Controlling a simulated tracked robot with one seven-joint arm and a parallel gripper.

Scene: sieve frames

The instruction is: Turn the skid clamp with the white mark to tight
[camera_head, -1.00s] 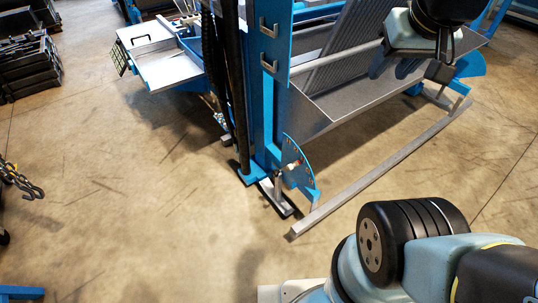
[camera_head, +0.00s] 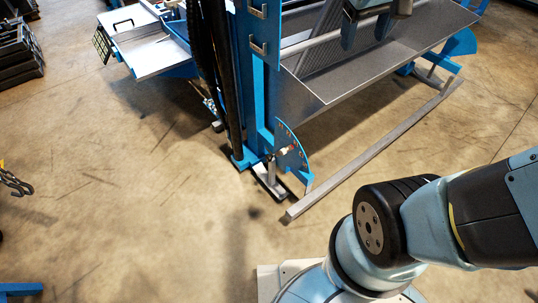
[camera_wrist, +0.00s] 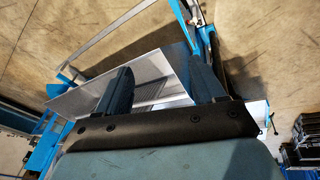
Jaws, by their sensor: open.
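A blue quadrant plate (camera_head: 291,150) with a row of holes stands at the foot of the machine's blue post. A small clamp (camera_head: 284,150) with a pale, whitish part sits at this plate; it is too small to tell its mark or setting for sure. A second blue quadrant plate (camera_head: 459,43) is at the far right end of the skid, and no clamp can be made out there. My gripper (camera_head: 376,25) is at the top edge, above the sloping grey tray and far from the near clamp. In the wrist view its two fingers (camera_wrist: 150,78) are apart, with nothing between them.
A grey skid bar (camera_head: 370,152) runs along the floor from the near plate to the far right. The blue post (camera_head: 265,90) and black hoses rise beside the near clamp. A chain hook (camera_head: 15,183) hangs at the left.

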